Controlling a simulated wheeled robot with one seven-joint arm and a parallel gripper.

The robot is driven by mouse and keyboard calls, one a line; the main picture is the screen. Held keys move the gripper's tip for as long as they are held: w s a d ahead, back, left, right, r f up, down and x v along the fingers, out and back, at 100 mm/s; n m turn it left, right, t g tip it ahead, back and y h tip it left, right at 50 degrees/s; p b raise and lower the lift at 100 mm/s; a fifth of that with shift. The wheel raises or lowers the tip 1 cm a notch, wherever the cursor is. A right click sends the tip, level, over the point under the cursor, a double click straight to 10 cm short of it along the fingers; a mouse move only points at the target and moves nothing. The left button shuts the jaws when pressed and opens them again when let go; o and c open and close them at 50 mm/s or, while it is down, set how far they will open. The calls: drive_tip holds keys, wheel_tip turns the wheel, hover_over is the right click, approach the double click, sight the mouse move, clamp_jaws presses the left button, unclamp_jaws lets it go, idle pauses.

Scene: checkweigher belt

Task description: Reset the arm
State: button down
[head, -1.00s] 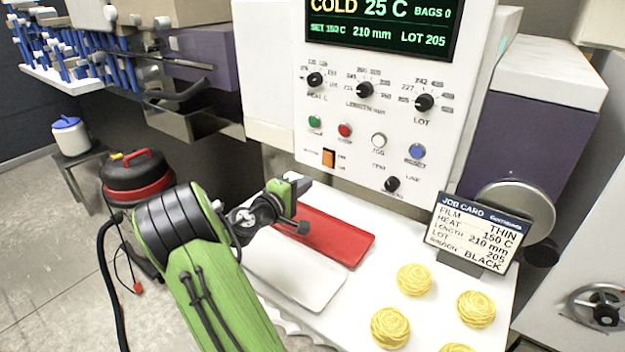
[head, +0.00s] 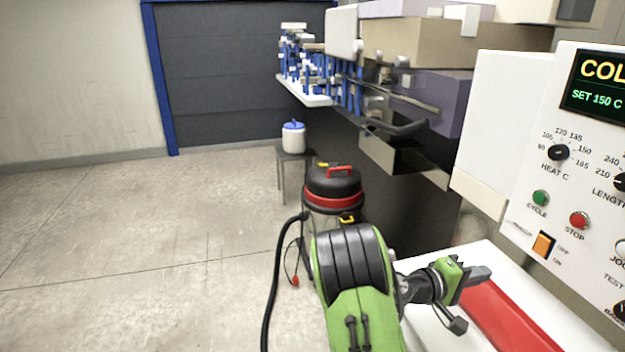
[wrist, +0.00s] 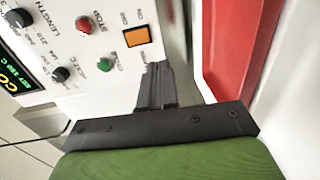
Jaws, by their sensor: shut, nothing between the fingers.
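My gripper (head: 478,274) is at the end of my green and black arm, at the lower right of the head view. It is over the white table, near the far end of a red tray (head: 510,322). In the wrist view my gripper (wrist: 157,75) has its fingers together, with nothing between them. The red tray (wrist: 232,55) lies to the right of the fingers there. The control panel (wrist: 100,65) stands beyond the fingertips, with its orange switch, red button and green button in view.
The control panel (head: 545,205) rises at the right. A black and red vacuum (head: 333,190) stands on the floor behind my arm. A white jar with a blue lid (head: 293,138) sits on a small stand (head: 282,172). Open floor (head: 140,250) fills the left.

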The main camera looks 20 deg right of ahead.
drive_tip(key=shift+a+r+m+y, duration=0.15)
drive_tip(key=shift+a+m+y, duration=0.1)
drive_tip(key=shift+m+y, duration=0.05)
drive_tip(key=a+r+m+t+y+p, duration=0.1)
drive_tip(key=a+r+t+y+p, duration=0.3)
drive_tip(key=a, duration=0.6)
drive_tip(key=a+r+m+t+y+p, duration=0.1)
drive_tip(key=a+t+y, duration=0.1)
drive_tip(key=a+y, duration=0.7)
drive_tip(key=s+a+r+n+t+y+p, duration=0.1)
drive_tip(key=s+a, duration=0.3)
drive_tip(key=a, duration=0.5)
drive_tip(key=s+a+r+n+t+y+p, duration=0.1)
drive_tip(key=s+a+r+n+y+p, duration=0.1)
drive_tip(key=a, duration=0.6)
wheel_tip(320, 180, up, 2)
drive_tip(key=s+n, duration=0.1)
drive_tip(key=s, duration=0.1)
drive_tip(key=shift+s+a+r, duration=0.15)
drive_tip(key=shift+s+a, duration=0.25)
